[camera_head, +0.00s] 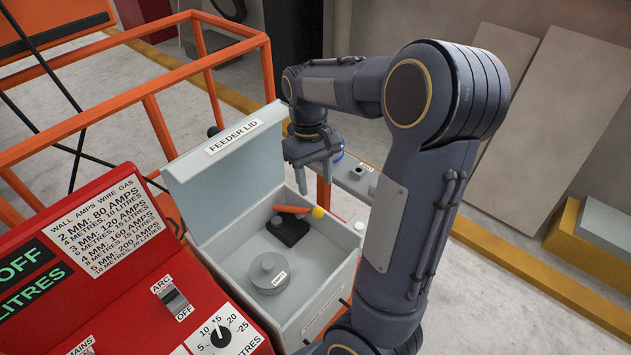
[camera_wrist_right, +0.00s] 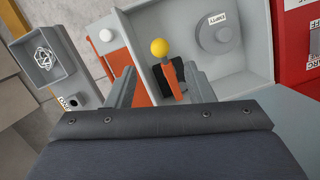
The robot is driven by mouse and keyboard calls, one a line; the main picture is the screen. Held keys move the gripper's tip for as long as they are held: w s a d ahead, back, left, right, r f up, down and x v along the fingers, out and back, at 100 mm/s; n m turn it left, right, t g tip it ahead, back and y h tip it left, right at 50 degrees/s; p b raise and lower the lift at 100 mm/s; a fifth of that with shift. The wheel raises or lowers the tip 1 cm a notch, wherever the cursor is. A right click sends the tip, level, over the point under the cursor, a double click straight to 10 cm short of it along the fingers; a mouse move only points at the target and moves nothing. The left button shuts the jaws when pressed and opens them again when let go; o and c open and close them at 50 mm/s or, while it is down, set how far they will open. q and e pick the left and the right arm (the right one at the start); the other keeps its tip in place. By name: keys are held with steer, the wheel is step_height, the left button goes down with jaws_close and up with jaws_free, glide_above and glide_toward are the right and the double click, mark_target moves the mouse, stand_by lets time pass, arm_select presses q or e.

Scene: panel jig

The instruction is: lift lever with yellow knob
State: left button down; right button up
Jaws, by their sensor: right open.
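The lever is an orange bar (camera_head: 291,210) with a yellow knob (camera_head: 318,213) at its right end. It sits on a black base (camera_head: 288,230) inside the open grey feeder box. In the right wrist view the yellow knob (camera_wrist_right: 159,47) and the orange lever (camera_wrist_right: 170,79) appear between my finger tips, beyond them. My right gripper (camera_head: 314,176) is open and empty, above the box's far edge and apart from the knob. Its two fingers (camera_wrist_right: 160,82) also show in the right wrist view. My left gripper is not in view.
The raised feeder lid (camera_head: 225,168) stands at the box's left back. A grey spool (camera_head: 269,272) lies in the box near the lever. A red panel (camera_head: 110,290) with switches is at left. An orange rail frame (camera_head: 160,130) runs behind.

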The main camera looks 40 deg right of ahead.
mark_target(318, 208)
steer(key=t+b, duration=0.1)
steer(key=b, duration=0.2)
steer(key=s+f+b, duration=0.1)
steer(key=b, duration=0.2)
steer(key=shift+s+a+f+t, duration=0.2)
steer(key=shift+s+t, duration=0.1)
steer(key=shift+t, duration=0.1)
steer(key=shift+s+r, duration=0.15)
steer(key=shift+s, duration=0.05)
steer(key=shift+t, duration=0.3)
steer(key=shift+a+f, duration=0.15)
steer(key=shift+f, duration=3.5)
